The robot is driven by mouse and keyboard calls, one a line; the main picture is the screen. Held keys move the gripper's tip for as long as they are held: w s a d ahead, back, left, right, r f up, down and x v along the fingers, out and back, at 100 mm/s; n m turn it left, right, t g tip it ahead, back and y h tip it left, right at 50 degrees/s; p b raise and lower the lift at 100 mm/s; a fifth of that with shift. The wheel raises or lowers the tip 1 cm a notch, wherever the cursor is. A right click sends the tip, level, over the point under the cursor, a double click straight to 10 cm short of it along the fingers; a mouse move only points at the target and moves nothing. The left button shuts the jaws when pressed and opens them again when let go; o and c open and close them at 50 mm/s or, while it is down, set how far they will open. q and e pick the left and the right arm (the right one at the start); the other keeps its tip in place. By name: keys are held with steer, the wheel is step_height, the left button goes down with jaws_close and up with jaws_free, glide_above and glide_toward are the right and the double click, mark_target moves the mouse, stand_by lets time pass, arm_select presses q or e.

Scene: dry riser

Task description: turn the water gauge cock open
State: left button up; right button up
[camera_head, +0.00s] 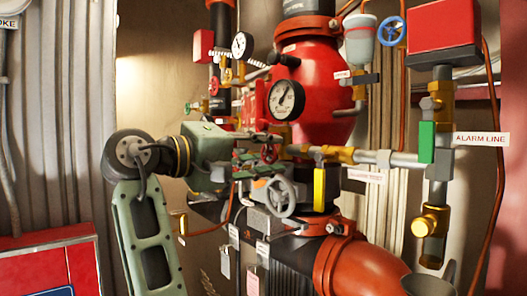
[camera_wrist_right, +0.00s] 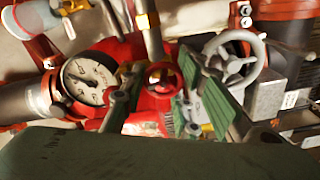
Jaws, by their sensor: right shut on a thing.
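A small red handwheel (camera_head: 268,153), which looks like the water gauge cock, sits on the pipework below the large white dial gauge (camera_head: 286,100). My right gripper (camera_head: 275,151) reaches in from the left and is shut on this red wheel. In the wrist view the red wheel (camera_wrist_right: 163,74) lies between the two fingers of the right gripper (camera_wrist_right: 160,88), and the dial gauge (camera_wrist_right: 87,80) is to its left. The wheel's stem and exact turn are partly hidden. My left gripper is not in view.
A grey handwheel (camera_head: 285,196) is close below the gripper; it also shows in the wrist view (camera_wrist_right: 235,58). A yellow lever (camera_head: 320,188) and brass pipe lie to the right. The red vessel (camera_head: 318,75) stands behind. A green-handled valve (camera_head: 427,141) is farther right.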

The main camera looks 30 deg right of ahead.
steer(key=shift+r, duration=0.4)
steer(key=o, duration=1)
steer(key=shift+s+d, duration=0.1)
steer(key=shift+o, duration=0.3)
steer(key=shift+d+f, duration=0.1)
steer(key=a, duration=0.8)
steer(key=shift+s, duration=0.25)
steer(key=shift+f, duration=0.15)
